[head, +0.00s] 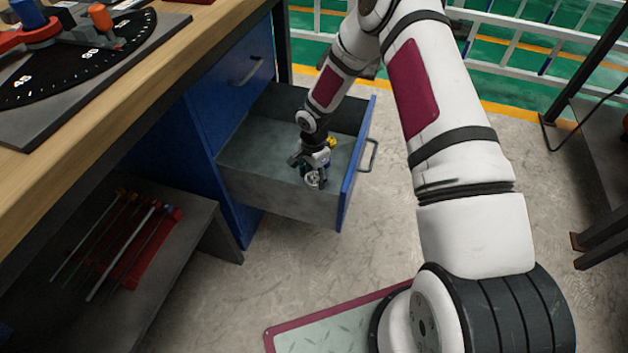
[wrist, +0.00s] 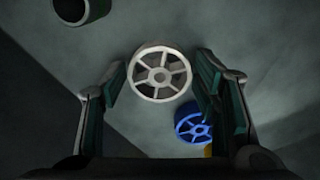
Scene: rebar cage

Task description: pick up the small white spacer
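The small white spacer (wrist: 159,74) is a round spoked wheel lying in the open drawer. In the wrist view it sits between and slightly beyond the two fingertips of my gripper (wrist: 158,85). The fingers are apart, with visible gaps on both sides of the spacer. In the head view my gripper (head: 312,165) reaches down into the drawer, and the white spacer (head: 312,180) shows just below it.
A blue spoked wheel (wrist: 194,127) lies close by, partly behind the right finger. A dark cylinder (wrist: 80,8) is at the upper left of the wrist view. A yellow piece (head: 331,142) is near my gripper. Drawer walls (head: 280,198) surround my gripper.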

